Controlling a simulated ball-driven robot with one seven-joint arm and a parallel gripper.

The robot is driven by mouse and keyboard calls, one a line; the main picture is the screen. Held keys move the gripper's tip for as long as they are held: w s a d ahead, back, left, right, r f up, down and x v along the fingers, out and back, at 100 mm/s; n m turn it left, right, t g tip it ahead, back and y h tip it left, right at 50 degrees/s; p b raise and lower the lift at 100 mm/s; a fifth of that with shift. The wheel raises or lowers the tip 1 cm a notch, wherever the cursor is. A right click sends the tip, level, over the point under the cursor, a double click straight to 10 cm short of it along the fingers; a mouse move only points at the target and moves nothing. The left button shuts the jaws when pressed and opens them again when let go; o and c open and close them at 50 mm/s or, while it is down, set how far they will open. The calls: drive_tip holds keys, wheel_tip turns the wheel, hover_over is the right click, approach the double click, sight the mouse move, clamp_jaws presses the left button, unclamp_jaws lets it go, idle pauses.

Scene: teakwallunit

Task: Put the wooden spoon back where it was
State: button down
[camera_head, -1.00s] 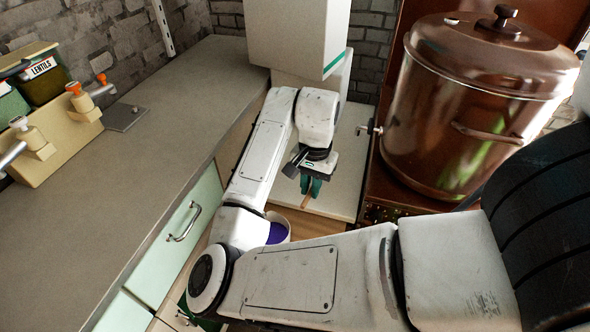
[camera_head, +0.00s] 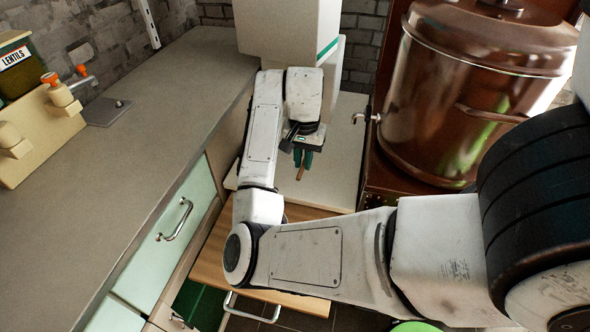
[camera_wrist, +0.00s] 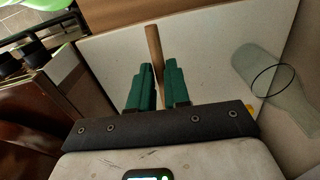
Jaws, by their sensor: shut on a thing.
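My gripper (camera_head: 303,158) has green fingers and is shut on the wooden spoon (camera_head: 301,172). In the head view only a short brown end of the spoon shows below the fingertips. In the wrist view the spoon's handle (camera_wrist: 153,50) stands out between the two green fingers (camera_wrist: 153,88); its other end is hidden behind the gripper's dark bar. The gripper is over the pale board or shelf (camera_head: 335,178) between the counter and the copper pot. I cannot tell how far above that surface the spoon is.
A grey counter (camera_head: 150,130) runs along the left, with a tap block and a lentils container (camera_head: 18,62). A large copper pot (camera_head: 470,90) stands at the right. A wooden board or drawer front (camera_head: 225,255) lies below my arm. A glass bottle (camera_wrist: 275,85) shows in the wrist view.

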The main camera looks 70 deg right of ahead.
drive_tip(key=b, duration=0.4)
hover_over(295, 175)
drive_tip(key=s+a, duration=0.1)
wheel_tip(295, 175, down, 5)
drive_tip(key=shift+a+f, duration=0.1)
drive_tip(key=shift+a, duration=0.05)
drive_tip(key=shift+w+p, duration=0.2)
drive_tip(key=shift+p, duration=0.1)
drive_tip(key=shift+w+d+f, duration=0.1)
drive_tip(key=shift+d+f, duration=0.1)
drive_tip(key=shift+d, duration=0.1)
drive_tip(key=f, duration=0.2)
drive_tip(key=shift+w+d+f+p, duration=0.25)
drive_tip(key=shift+d+f+p, duration=0.05)
drive_tip(key=shift+f+p, duration=0.1)
drive_tip(key=shift+f, duration=0.45)
drive_tip(key=c, duration=1.1)
unclamp_jaws()
drive_tip(key=shift+f, duration=0.1)
drive_tip(key=shift+f+b, duration=0.1)
drive_tip(key=shift+b, duration=0.3)
